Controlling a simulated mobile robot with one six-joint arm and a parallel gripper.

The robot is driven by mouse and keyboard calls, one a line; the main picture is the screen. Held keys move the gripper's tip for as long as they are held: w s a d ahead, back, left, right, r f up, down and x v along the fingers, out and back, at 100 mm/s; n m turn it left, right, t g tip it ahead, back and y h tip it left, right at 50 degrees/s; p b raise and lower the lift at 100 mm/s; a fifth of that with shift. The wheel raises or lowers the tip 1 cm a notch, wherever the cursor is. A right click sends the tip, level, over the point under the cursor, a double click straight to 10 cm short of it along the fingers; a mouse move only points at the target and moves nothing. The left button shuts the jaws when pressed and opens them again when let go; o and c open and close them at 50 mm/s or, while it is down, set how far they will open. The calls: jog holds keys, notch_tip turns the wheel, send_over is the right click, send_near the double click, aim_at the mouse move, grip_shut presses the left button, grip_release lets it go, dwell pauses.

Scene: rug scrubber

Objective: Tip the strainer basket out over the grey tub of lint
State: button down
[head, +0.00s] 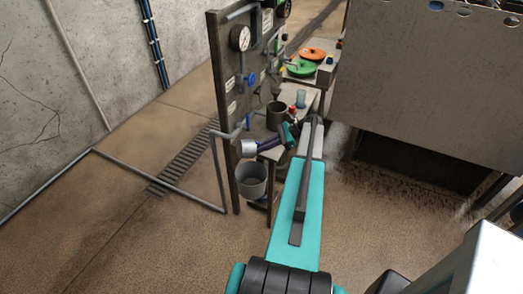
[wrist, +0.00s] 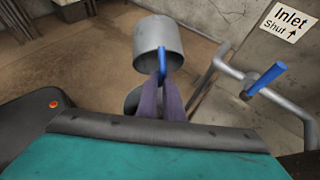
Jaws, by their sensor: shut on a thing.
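The strainer basket is a small grey metal cup with a blue handle. In the head view the basket (head: 247,147) is at the left end of my gripper (head: 267,146), above the grey tub (head: 251,183). In the wrist view my gripper (wrist: 164,84) is shut on the handle, with the basket (wrist: 157,37) just beyond the fingertips. I cannot tell how far the basket is tilted or what is in it. The tub stands below and apart from it, its rim open upward. In the wrist view the tub (wrist: 131,101) is mostly hidden behind my fingers.
An upright panel (head: 238,100) with a gauge and blue valve stands beside the tub. A blue valve lever (wrist: 266,79) on a pipe and an inlet sign (wrist: 288,20) are at right. Open floor (head: 130,220) lies to the left.

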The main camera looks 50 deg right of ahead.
jog(key=r+g+h, duration=0.1)
jog(key=r+g+h+p, duration=0.1)
jog(key=h, duration=0.1)
jog(key=r+g+h, duration=0.1)
jog(key=shift+w+a+r+n+h+p, duration=0.1)
jog(key=shift+w+a+n+h+p, duration=0.1)
jog(key=shift+a+n+h+p, duration=0.15)
jog(key=h, duration=0.1)
jog(key=r+g+h, duration=0.1)
jog(key=shift+w+a+r+g+h+p, duration=0.1)
jog(key=shift+r+g+h+p, duration=0.1)
jog(key=shift+g+h+p, duration=0.15)
jog(key=shift+r+g+h, duration=0.15)
jog(key=shift+g+h, duration=0.1)
jog(key=shift+h, duration=0.15)
